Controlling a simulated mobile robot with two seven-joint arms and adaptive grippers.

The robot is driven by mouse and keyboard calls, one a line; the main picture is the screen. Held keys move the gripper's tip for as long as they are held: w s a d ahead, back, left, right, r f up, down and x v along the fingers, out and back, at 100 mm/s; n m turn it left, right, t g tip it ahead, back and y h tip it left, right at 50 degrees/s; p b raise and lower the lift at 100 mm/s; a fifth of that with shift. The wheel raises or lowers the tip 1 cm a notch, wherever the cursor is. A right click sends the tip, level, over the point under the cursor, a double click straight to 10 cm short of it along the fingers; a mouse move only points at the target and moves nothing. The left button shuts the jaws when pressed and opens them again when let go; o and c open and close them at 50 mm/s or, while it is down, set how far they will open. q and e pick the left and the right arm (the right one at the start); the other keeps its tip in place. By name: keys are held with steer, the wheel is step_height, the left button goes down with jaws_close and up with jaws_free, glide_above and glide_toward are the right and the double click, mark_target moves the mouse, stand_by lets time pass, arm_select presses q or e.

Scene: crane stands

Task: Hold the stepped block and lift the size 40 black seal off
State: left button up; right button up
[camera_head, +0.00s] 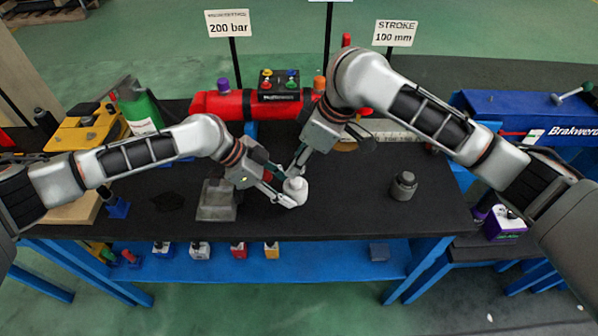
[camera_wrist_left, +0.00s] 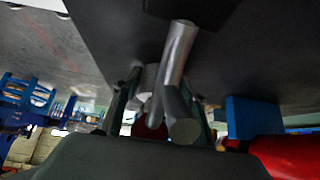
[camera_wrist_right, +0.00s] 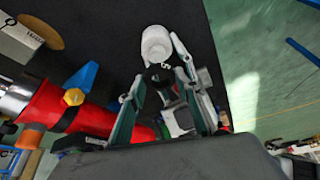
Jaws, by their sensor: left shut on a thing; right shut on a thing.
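The pale stepped block (camera_head: 299,191) is near the middle of the black bench top. My left gripper (camera_head: 283,196) is shut on it from the left. In the left wrist view, part of the pale block (camera_wrist_left: 152,76) shows between the fingers, behind a silver bar. My right gripper (camera_head: 297,168) comes down from above, close to the block. In the right wrist view, the black seal (camera_wrist_right: 158,73) with a pale mark is between the right fingers, directly beside the white block (camera_wrist_right: 156,43). I cannot tell whether the seal still touches the block. The head view does not show the seal clearly.
A grey block (camera_head: 217,201) stands left of the grippers and a grey stepped cylinder (camera_head: 403,186) to the right. A red cylinder (camera_head: 214,104) with a black button box (camera_head: 278,87) lies behind. The bench between the block and the grey cylinder is clear.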

step_height(320, 180, up, 4)
steer(key=shift+f, duration=0.25)
arm_select(q)
steer(key=o, duration=1.4)
steer(key=v, duration=1.2)
